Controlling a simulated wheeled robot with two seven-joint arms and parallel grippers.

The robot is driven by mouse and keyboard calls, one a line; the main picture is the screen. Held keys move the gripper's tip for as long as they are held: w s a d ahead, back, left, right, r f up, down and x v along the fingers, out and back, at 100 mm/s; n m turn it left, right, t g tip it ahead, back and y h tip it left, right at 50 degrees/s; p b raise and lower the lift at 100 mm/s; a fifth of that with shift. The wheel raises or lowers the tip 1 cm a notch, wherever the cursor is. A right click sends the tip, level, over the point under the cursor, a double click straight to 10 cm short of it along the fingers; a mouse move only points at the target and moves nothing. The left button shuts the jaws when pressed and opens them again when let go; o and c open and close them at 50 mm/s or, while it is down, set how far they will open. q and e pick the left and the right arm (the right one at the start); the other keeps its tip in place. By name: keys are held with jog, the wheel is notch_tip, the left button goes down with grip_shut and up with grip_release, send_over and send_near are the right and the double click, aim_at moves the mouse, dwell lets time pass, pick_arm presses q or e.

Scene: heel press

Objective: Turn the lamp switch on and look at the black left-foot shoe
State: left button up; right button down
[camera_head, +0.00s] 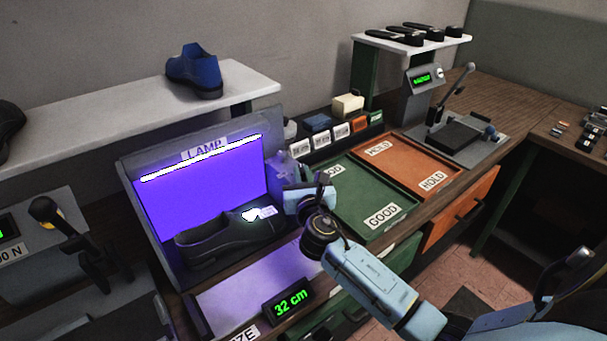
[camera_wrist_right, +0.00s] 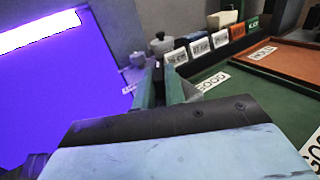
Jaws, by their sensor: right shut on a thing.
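The lamp box (camera_head: 128,172), labelled LAMP, is lit violet inside with a bright white tube (camera_head: 200,158) along its top. My right gripper (camera_head: 284,172) is at the box's right side, fingers shut on a small part there, apparently the lamp switch, mostly hidden by the fingers. The fingers (camera_wrist_right: 160,80) also show in the right wrist view, beside the violet panel. My left gripper is out of view.
The green GOOD tray (camera_head: 345,206) and orange HOLD tray (camera_head: 432,163) lie right of the lamp. A blue shoe (camera_head: 195,72) stands on the shelf (camera_head: 120,112). A 32 cm display (camera_head: 290,302) is in front. A lever press (camera_head: 462,140) stands at the back right.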

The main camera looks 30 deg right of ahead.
jog(key=shift+m+h, duration=0.4)
jog(key=shift+r, duration=0.1)
jog(key=c, duration=1.5)
grip_release()
jog(key=shift+o, duration=0.2)
jog(key=shift+a, duration=0.1)
jog(key=v, duration=1.3)
jog(key=shift+s+a+r+g, duration=0.1)
jog(key=shift+a+g, duration=0.05)
jog(key=shift+g, duration=0.15)
